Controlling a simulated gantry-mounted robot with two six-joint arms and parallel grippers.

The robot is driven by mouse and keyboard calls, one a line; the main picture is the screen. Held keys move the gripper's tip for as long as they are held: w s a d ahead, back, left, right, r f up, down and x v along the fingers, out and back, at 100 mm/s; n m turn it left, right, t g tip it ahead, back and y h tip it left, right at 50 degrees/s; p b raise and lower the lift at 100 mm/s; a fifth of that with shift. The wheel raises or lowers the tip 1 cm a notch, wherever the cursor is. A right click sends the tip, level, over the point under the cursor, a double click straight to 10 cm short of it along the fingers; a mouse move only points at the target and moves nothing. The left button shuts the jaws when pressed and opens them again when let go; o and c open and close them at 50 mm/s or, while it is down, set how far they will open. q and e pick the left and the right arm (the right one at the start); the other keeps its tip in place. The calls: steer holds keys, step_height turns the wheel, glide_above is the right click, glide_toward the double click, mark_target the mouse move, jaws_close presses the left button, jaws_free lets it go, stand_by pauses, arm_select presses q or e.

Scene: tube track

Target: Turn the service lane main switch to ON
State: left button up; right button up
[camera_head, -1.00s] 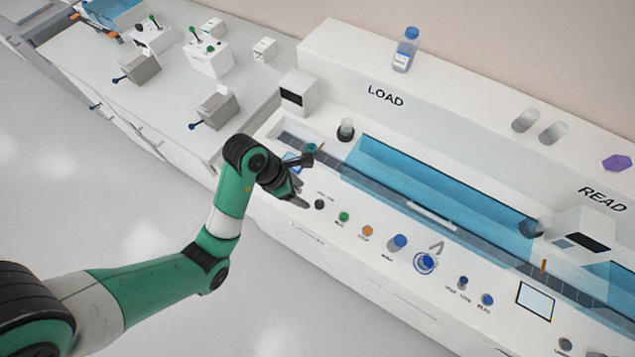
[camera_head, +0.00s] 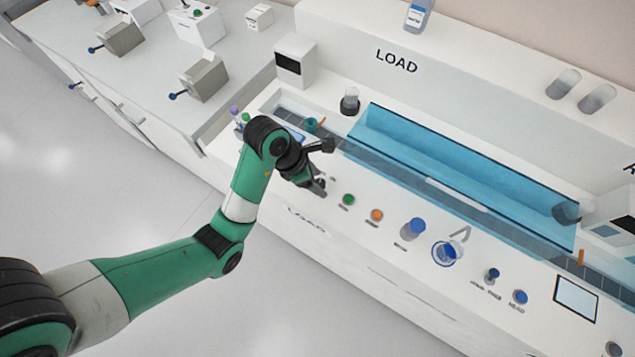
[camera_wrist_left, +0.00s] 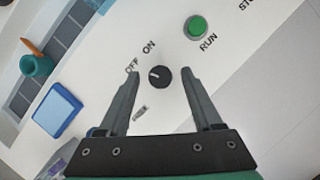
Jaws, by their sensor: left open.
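The main switch is a black round knob (camera_wrist_left: 159,77) with a white pointer mark, on the white panel. In the left wrist view the mark points left, toward the OFF label (camera_wrist_left: 131,66); the ON label (camera_wrist_left: 149,47) is above the knob. My left gripper (camera_head: 323,168) is open and empty. In the wrist view its two fingertips lie on either side of the knob with gaps; I cannot tell how far above the panel they are. In the head view the gripper hides the knob. My right gripper is not in view.
A green RUN button (camera_wrist_left: 197,27) sits beside the knob. An orange button (camera_head: 376,215) and several blue controls follow along the panel. A blue-framed screen (camera_wrist_left: 59,110) and a green cup (camera_wrist_left: 37,66) are on the other side. A blue covered trough (camera_head: 460,170) lies behind.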

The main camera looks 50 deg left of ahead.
arm_select(q)
steer(key=shift+f, duration=0.1)
jaws_close()
steer(key=shift+r+m+p, duration=0.2)
steer(key=shift+m+p, duration=0.1)
steer(key=shift+p, duration=0.55)
steer(key=m+g+h+p, duration=0.1)
steer(key=m+p, duration=0.2)
steer(key=p, duration=0.2)
steer(key=shift+w+r+p, duration=0.1)
steer(key=shift+p, duration=0.2)
steer(key=m+p, duration=0.2)
steer(key=shift+a+m+g+h, duration=0.1)
steer(key=shift+m+g+h, duration=0.3)
steer(key=shift+w+f+m+g+h+p, duration=0.1)
steer(key=shift+f+m+g+h+p, duration=0.1)
steer(key=shift+m, duration=0.4)
steer(key=shift+f+m+g+h+p, duration=0.1)
steer(key=shift+m+p, duration=0.1)
steer(key=shift+m, duration=0.4)
